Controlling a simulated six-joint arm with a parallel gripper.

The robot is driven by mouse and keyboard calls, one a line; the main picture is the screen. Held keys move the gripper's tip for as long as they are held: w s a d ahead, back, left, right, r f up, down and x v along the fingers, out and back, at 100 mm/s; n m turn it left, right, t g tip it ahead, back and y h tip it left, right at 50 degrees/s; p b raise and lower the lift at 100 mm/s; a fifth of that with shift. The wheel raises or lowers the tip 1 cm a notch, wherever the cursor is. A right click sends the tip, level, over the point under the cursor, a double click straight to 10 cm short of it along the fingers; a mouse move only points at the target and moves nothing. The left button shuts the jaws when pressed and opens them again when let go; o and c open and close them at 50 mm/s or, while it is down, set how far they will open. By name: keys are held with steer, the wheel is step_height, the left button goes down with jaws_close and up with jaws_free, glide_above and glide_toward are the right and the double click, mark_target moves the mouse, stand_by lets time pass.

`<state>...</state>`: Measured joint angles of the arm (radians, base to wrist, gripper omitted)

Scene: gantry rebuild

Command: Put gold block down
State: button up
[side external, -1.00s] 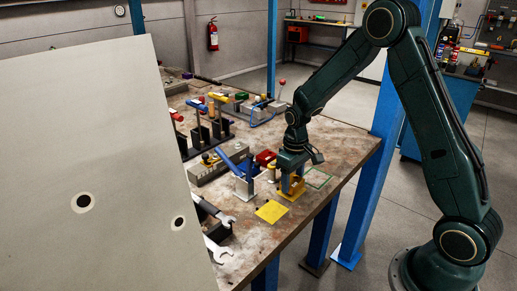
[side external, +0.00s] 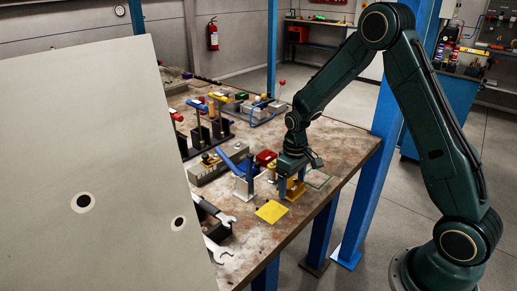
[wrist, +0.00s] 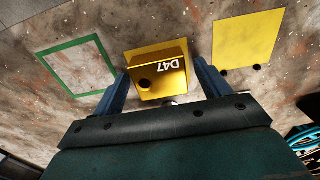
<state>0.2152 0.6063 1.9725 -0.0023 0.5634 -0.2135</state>
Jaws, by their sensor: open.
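The gold block (wrist: 160,78), marked D47, rests on a flat yellow patch on the table in the wrist view. It also shows low under my gripper in the side view (side external: 292,190). My gripper (wrist: 161,85) is open, with one blue finger on each side of the block. A gap shows between the block and each finger, at least on the right. In the side view my gripper (side external: 290,183) points down over the block and partly hides it.
A bare yellow square (wrist: 252,38) lies to the right in the wrist view, and a green-outlined square (wrist: 80,68) to the left. A large pale panel (side external: 100,150) hides the table's left part.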

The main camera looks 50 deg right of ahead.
mark_target(292, 183)
steer(key=shift+r, duration=0.1)
step_height(292, 183, up, 12)
stand_by(0.7)
steer(key=shift+r, duration=0.15)
stand_by(0.4)
steer(key=s+a+r+t, duration=0.3)
steer(key=s+a+r, duration=0.3)
steer(key=s+r, duration=0.5)
steer(key=s+a+r+t, duration=0.1)
steer(key=s+a+t, duration=0.1)
steer(key=s, duration=1)
steer(key=shift+s+a+r+t, duration=0.2)
steer(key=shift+s+a+t, duration=0.15)
steer(key=shift+a, duration=0.15)
